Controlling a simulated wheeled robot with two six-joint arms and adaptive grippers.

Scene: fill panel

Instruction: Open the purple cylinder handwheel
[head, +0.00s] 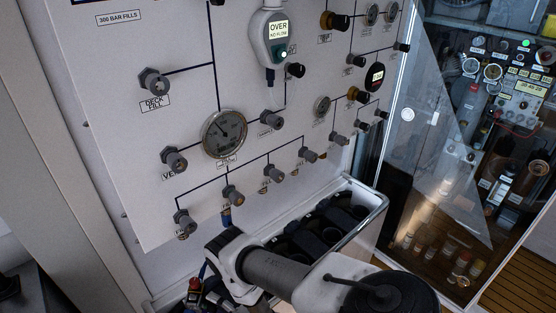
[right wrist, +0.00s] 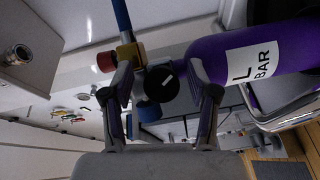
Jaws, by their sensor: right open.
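The purple cylinder (right wrist: 222,58) lies across the upper right of the right wrist view, with a white label reading "L BAR". A brass valve block (right wrist: 130,50) sits left of its neck. A round black handwheel (right wrist: 162,84) shows between the two fingers of my right gripper (right wrist: 163,74). The fingers are apart, one on each side of it; I cannot tell whether they touch it. In the head view, my right arm comes in from the lower right, and its wrist hides most of the cylinder area. My left gripper is not in view.
A red knob (right wrist: 105,62) and a blue hose (right wrist: 121,18) are close to the left finger. The white fill panel (head: 110,60) with gauges and valves stands above. A metal-railed rack (head: 372,212) is right of the arm, and a glass-doored cabinet (head: 425,150) stands farther right.

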